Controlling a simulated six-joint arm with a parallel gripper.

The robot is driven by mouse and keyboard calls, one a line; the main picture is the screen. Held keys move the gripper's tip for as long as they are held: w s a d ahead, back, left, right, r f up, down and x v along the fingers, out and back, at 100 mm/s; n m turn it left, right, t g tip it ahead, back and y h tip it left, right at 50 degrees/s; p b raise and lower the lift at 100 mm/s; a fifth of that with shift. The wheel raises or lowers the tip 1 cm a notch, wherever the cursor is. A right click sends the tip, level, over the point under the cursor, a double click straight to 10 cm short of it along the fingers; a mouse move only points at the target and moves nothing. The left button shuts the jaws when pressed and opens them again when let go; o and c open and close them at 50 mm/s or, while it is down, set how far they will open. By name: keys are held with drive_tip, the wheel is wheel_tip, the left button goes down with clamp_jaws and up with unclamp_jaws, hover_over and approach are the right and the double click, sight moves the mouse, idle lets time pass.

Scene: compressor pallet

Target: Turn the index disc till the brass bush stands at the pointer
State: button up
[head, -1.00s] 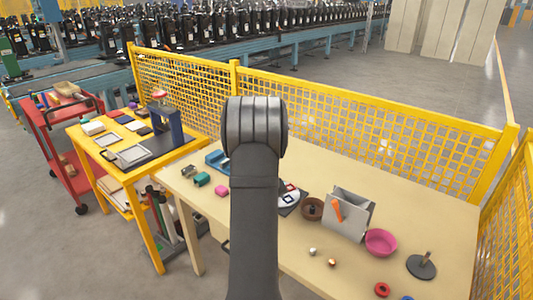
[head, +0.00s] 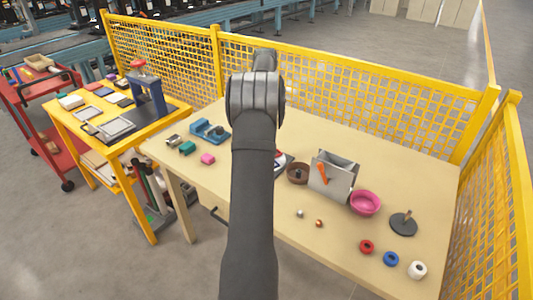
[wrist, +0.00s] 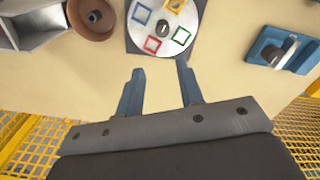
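The index disc (wrist: 160,54) is white and sits on a dark square base in the wrist view, with a dark hub (wrist: 162,29) at its centre. Blue, yellow, red and green square frames lie on it. In the head view my arm hides most of the disc; a sliver of it shows (head: 279,158). My gripper (wrist: 160,76) is open and empty, its two blue-grey fingers apart, just short of the disc's near edge in the picture. I cannot make out the brass bush or the pointer on the disc; its far edge is cut off.
Beside the disc stand a brown round bowl (head: 298,173) and a grey box (head: 341,183) with an orange piece. A blue fixture (head: 208,132) stands on the other side. A pink bowl (head: 365,203) and several rings lie further right. Yellow mesh fencing (head: 340,85) borders the table.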

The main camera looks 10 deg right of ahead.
wheel_tip(320, 180, down, 17)
drive_tip(key=shift+a+r, duration=0.1)
idle(0.5)
clamp_jaws()
